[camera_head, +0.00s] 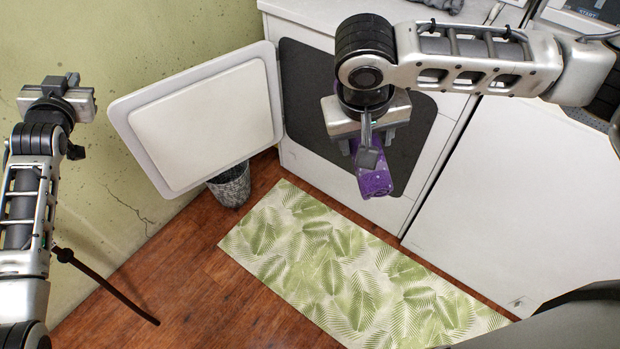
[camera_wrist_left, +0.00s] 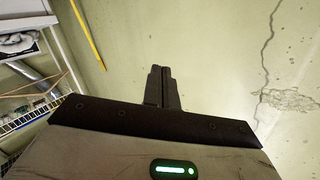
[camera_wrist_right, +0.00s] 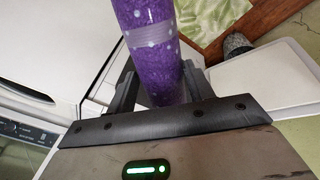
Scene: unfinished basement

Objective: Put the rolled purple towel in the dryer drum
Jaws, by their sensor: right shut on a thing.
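The rolled purple towel (camera_head: 376,183) has pale dots and a lighter band. My right gripper (camera_head: 368,140) is shut on it, in front of the dryer, and hides part of it in the head view. The towel also shows between the fingers in the right wrist view (camera_wrist_right: 150,45). The white dryer (camera_head: 300,160) has its door (camera_head: 205,120) swung open to the left. Its dark, rounded front opening (camera_head: 305,95) is partly hidden behind my right arm; the drum's inside cannot be made out. My left gripper (camera_head: 67,84) is shut and empty by the green wall, also in its wrist view (camera_wrist_left: 163,85).
A second white machine (camera_head: 515,190) stands right of the dryer. A small grey bin (camera_head: 232,186) sits on the floor below the open door. A leaf-patterned mat (camera_head: 350,275) lies on the wood floor. A grey item (camera_head: 437,5) lies on the dryer top.

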